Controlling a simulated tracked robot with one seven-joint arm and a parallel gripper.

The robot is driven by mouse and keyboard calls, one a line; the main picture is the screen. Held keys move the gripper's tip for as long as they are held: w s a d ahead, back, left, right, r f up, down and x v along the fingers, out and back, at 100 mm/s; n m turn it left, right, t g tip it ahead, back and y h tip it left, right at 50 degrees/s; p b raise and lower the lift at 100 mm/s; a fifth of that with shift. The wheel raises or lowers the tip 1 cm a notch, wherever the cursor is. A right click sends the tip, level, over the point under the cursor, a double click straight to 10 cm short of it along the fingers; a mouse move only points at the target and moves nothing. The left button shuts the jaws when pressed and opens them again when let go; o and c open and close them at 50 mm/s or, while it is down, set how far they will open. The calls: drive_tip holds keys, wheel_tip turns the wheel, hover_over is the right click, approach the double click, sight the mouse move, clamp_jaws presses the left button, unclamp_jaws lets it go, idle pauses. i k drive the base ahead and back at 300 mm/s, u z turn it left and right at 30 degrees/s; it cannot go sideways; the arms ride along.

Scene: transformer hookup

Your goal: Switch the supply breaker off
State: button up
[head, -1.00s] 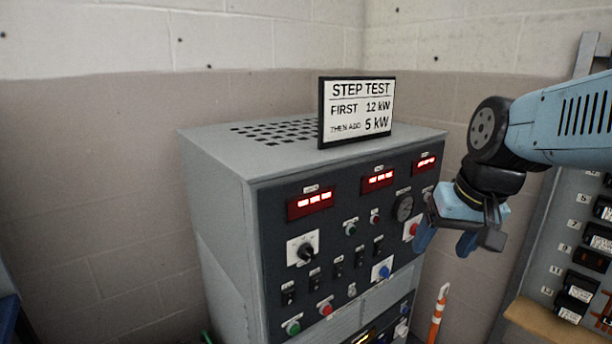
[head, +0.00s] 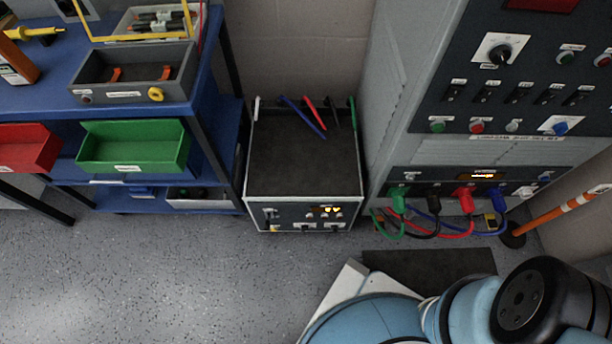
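No part labelled as the supply breaker can be made out in the head view. The tall grey cabinet (head: 392,95) at the right carries a dark front panel with a rotary knob (head: 499,52), a row of small black switches (head: 517,93) and several round buttons. Their labels are too small to read. My blue arm fills the bottom right corner, in front of the cabinet. My gripper is outside the view.
Green, black, red and blue cables (head: 425,222) plug into the cabinet's lower panel. A low dark-topped unit (head: 303,165) stands beside it. A blue shelf (head: 215,95) with bins is at the left. An orange-and-white pole (head: 558,213) stands at the right. Grey floor (head: 170,275) is clear at lower left.

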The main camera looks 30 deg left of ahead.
sight(266, 223)
drive_tip(key=z, duration=1.25)
drive_tip(key=i, duration=0.1)
drive_tip(key=u, duration=3.1)
drive_tip(key=k, duration=0.85)
drive_tip(key=u, duration=0.2)
drive_tip(key=i, duration=0.85)
drive_tip(key=z, duration=0.1)
